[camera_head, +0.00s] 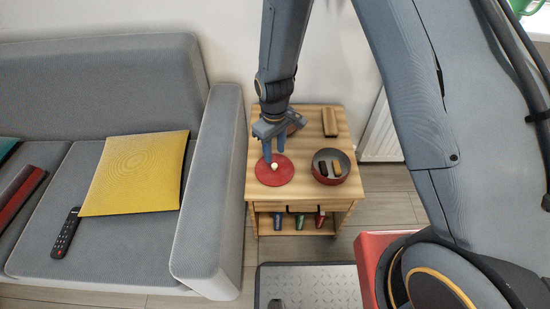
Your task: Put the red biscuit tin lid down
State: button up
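The red biscuit tin lid (282,176) is a round red disc with a small pale knob. It appears to lie flat on the left front part of the wooden side table (312,194). My gripper (274,158) points down over the lid's back part, its two blue fingers apart, with the knob showing at the fingertips. The fingers look wider apart than the knob, and I see no grip on it. The open round tin (330,180) stands to the right of the lid, with dark and tan pieces inside.
A wooden block (329,122) lies at the table's back right, and a round object partly hidden by my gripper is at the back. Several coloured items stand on the lower shelf. A grey sofa (215,200) with a yellow cushion (135,172) is close on the left.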

jog(key=d+r+m, duration=0.3)
jog(key=d+r, duration=0.4)
jog(key=r, duration=0.6)
jog(key=s+d+r+m, duration=0.8)
jog(key=s+d+r, duration=0.6)
jog(key=s+d, duration=0.3)
jog(key=shift+d, duration=0.9)
jog(key=a+r+n+p, duration=0.2)
jog(key=a+r+p, duration=0.2)
jog(key=a+p, duration=0.2)
jog(key=shift+s+a+r+p, duration=0.2)
jog(key=shift+r+p, duration=0.1)
jog(key=shift+p, duration=0.6)
